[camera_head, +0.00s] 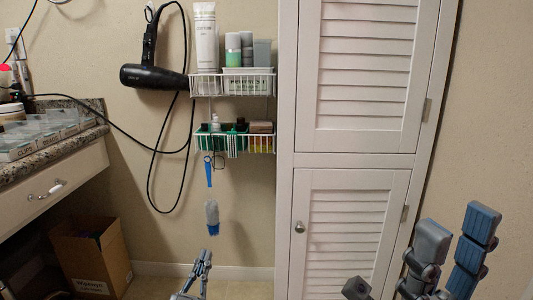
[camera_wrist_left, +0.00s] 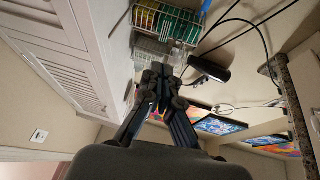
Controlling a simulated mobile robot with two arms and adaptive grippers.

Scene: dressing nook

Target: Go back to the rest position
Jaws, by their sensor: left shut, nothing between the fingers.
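My left gripper (camera_head: 203,258) is at the bottom middle of the head view, pointing up, with its fingertips together and nothing held. It also shows in the left wrist view (camera_wrist_left: 160,75), where its dark fingers meet at the tips in front of the wire shelves. My right gripper (camera_head: 452,250) is at the lower right of the head view, in front of the white louvred cabinet's right edge. Its two fingers stand apart, and nothing shows between them.
A white louvred cabinet (camera_head: 349,175) stands behind the grippers. Wire shelves (camera_head: 232,141) with toiletries, a blue brush (camera_head: 212,217) and a black hairdryer (camera_head: 153,77) with a hanging cord are on the wall. A granite counter (camera_head: 85,118) and a cardboard box (camera_head: 93,262) are at left.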

